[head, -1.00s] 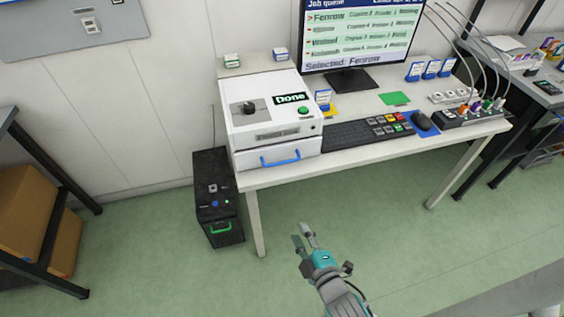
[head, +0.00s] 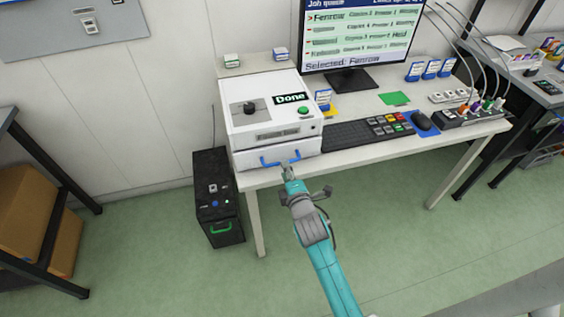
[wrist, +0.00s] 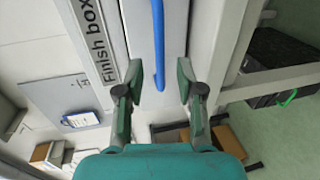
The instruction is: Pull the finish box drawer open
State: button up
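The finish box (head: 262,112) is a white case on the left of the desk, with a dark knob, a green button and a screen reading "Done". Its drawer (head: 246,161) is the low white front part with a blue bar handle (head: 267,163); it looks closed. My gripper (head: 287,169) is at the right part of the handle and hides some of it. In the wrist view my gripper (wrist: 160,76) is open, with the blue handle (wrist: 157,45) between its fingers and a gap on both sides. The "Finish box" label (wrist: 95,40) shows beside it.
A black tower with a green handle (head: 218,200) stands on the floor left of the desk leg. The keyboard (head: 352,133) and monitor (head: 350,40) are right of the box. A shelf with cardboard boxes (head: 35,225) is at far left. The floor before the desk is clear.

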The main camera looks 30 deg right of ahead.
jog(key=shift+x, duration=2.65)
jog(key=shift+c, duration=0.2)
grip_shut()
